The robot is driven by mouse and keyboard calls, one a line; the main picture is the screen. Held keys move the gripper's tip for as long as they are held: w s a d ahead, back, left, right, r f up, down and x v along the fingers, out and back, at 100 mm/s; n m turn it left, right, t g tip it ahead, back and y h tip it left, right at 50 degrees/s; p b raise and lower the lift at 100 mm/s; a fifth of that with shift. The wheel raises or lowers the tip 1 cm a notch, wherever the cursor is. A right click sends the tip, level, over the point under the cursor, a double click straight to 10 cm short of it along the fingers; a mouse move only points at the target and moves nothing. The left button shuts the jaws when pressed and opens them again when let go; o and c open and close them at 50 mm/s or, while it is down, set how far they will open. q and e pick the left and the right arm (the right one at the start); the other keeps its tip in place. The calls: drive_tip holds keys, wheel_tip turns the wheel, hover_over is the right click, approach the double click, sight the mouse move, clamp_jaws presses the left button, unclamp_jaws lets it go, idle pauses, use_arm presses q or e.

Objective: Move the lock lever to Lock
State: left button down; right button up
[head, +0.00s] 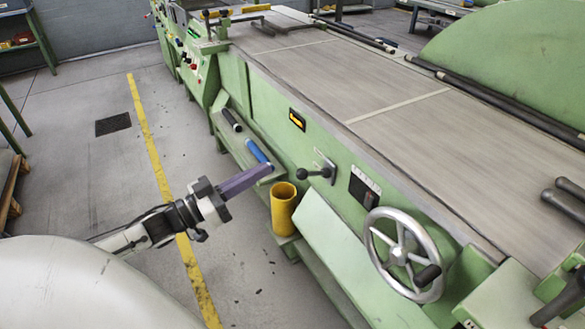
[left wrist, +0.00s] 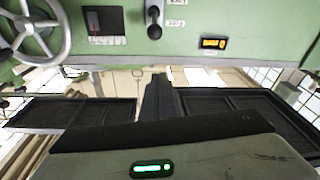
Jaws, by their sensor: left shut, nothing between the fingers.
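The lock lever (head: 315,173) is a black lever with a round knob at its left end, on a small pale plate on the green machine's front. In the head view its arm points left, roughly level. It also shows at the top of the left wrist view (left wrist: 154,22), with small labels beside it too small to read. My left gripper (head: 266,171) comes in from the left, with long purple-grey fingers shut and empty. Its tips are left of the lever knob, apart from it. The shut fingers show in the left wrist view (left wrist: 158,88). My right gripper is not in view.
A silver handwheel (head: 403,255) and a black switch panel (head: 364,190) lie right of the lever. A yellow cup (head: 283,208) stands below it. A ledge with black (head: 231,119) and blue (head: 257,151) rods is to the left. Open floor lies left of the machine.

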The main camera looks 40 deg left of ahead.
use_arm(q)
drive_tip(key=r, duration=0.1)
hover_over(313, 174)
drive_tip(key=s+a, duration=0.4)
drive_tip(key=s, duration=0.1)
drive_tip(key=shift+w+d+f+b, duration=0.1)
drive_tip(key=shift+d+f+b, duration=0.15)
drive_tip(key=shift+f, duration=0.65)
drive_tip(key=shift+w+d+f+b, duration=0.1)
drive_tip(key=shift+d+f+b, duration=0.15)
drive_tip(key=shift+f, duration=0.65)
